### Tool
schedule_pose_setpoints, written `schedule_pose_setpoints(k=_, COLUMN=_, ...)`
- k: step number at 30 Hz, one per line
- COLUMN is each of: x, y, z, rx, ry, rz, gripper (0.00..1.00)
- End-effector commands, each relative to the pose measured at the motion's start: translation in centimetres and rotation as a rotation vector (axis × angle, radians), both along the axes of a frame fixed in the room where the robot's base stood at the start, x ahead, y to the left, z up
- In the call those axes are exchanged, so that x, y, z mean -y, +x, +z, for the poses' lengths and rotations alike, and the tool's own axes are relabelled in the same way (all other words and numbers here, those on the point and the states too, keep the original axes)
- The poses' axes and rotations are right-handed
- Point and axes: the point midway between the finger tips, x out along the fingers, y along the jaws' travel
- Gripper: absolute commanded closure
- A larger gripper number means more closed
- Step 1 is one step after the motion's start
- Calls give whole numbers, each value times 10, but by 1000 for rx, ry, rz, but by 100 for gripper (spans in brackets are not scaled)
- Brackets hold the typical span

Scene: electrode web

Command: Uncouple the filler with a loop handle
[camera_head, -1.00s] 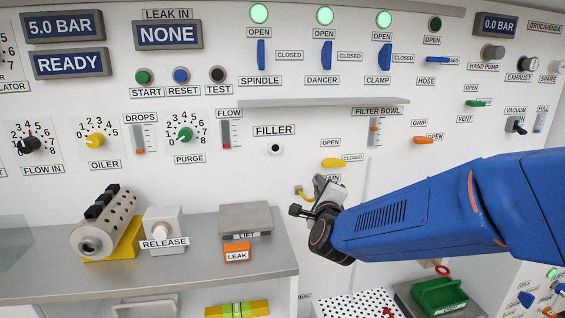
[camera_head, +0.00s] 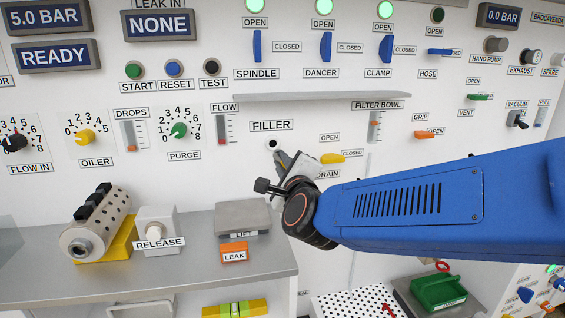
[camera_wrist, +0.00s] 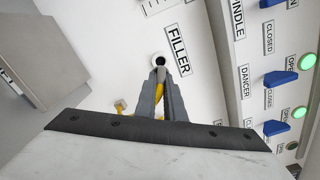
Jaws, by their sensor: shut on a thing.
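The filler port (camera_head: 272,143) is a small round dark hole with a pale rim in the white panel, under the FILLER label (camera_head: 271,126). In the wrist view the port (camera_wrist: 158,60) sits just ahead of the fingertips. My gripper (camera_head: 281,156) points up at it from the lower right; its jaws (camera_wrist: 161,76) are close together around a narrow grey piece with a yellow part (camera_wrist: 158,97) between them. I take this piece to be the filler; its loop shape is mostly hidden by the jaws. I cannot tell whether its tip touches the port.
A yellow drain lever (camera_head: 332,158) is close to the right of my gripper. A shelf ledge (camera_head: 320,97) juts out above. A small yellow fitting (camera_wrist: 120,106) sits on the panel below the port. The counter (camera_head: 150,283) holds a perforated cylinder (camera_head: 95,225) and release block (camera_head: 157,230).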

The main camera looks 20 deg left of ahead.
Motion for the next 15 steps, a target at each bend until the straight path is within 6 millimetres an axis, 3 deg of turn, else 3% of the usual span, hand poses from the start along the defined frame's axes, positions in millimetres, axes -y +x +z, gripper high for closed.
schedule_pose_setpoints(k=15, x=-17, y=29, z=0, rx=1, ry=-1, rz=-1, gripper=100)
